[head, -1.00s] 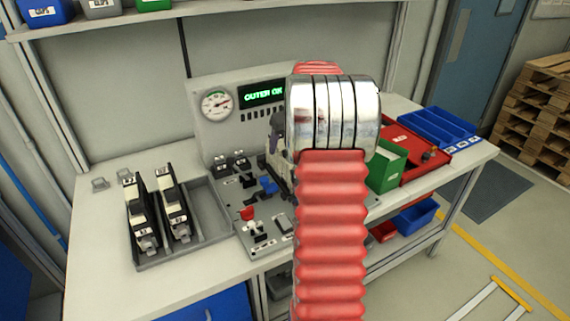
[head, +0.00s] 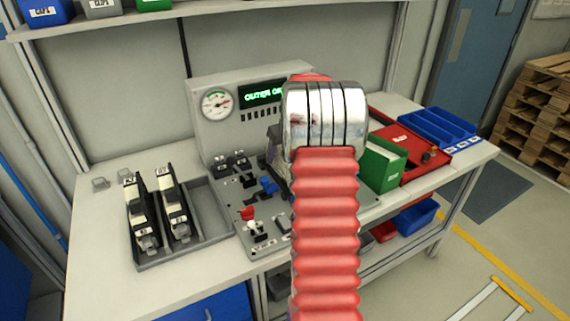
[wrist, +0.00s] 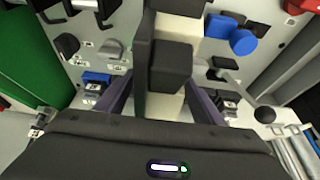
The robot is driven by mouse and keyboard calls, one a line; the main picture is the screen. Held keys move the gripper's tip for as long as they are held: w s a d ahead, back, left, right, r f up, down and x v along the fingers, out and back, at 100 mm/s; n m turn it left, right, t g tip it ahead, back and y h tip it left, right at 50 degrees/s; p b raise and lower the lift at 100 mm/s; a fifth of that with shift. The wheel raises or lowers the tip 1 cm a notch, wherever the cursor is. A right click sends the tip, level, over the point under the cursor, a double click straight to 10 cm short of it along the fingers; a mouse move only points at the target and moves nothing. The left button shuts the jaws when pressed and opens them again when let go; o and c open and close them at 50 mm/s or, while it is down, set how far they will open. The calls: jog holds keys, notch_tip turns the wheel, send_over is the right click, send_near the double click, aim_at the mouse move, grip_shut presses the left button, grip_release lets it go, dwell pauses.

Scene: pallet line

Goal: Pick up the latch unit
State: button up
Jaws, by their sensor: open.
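In the wrist view a tall unit with a cream body and black blocks, apparently the latch unit (wrist: 171,65), stands between the two purple fingers of my gripper (wrist: 162,88). The gripper is open, with a finger on each side of the unit; I cannot tell whether either finger touches it. The unit's lower part is hidden behind the dark gripper body. In the head view my arm hides most of this spot. Two similar black-and-white units, one at the left (head: 141,212) and one beside it (head: 175,207), stand in a grey tray (head: 208,235).
A grey test panel (head: 230,130) with a gauge and green display stands behind. Its base carries red, blue and black switches and clamps close around my gripper. A green bin (head: 383,166), red tray (head: 405,145) and blue bin (head: 437,127) stand at right.

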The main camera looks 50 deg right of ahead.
dwell(0.4)
jog(key=c, duration=1.4)
